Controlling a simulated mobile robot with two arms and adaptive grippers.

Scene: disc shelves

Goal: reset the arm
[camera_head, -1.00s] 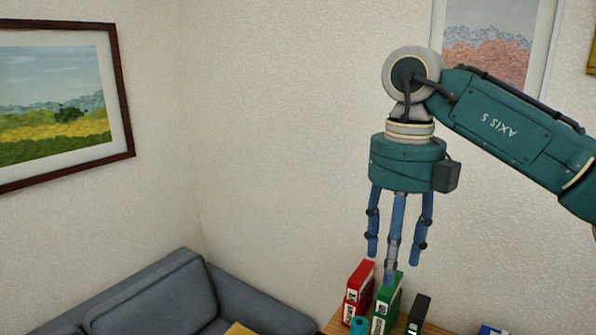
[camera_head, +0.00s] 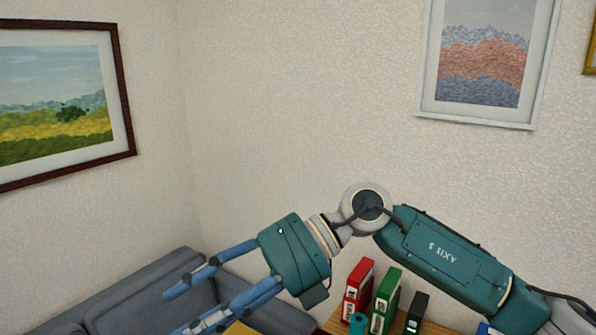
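My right arm comes in from the right side of the head view, low in front of the shelf top. Its teal gripper (camera_head: 198,309) points left and slightly down, with its blue fingers spread apart. Nothing is between the fingers. The gripper shows in front of the grey sofa, and its lowest fingertips are near the bottom edge of the picture. My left gripper is not in view.
A red case (camera_head: 358,290), a green case (camera_head: 386,300) and a black case (camera_head: 417,313) stand on a wooden top (camera_head: 337,322), with a teal cylinder (camera_head: 358,324) in front. A grey sofa (camera_head: 150,293) is at left. Framed pictures hang on the walls.

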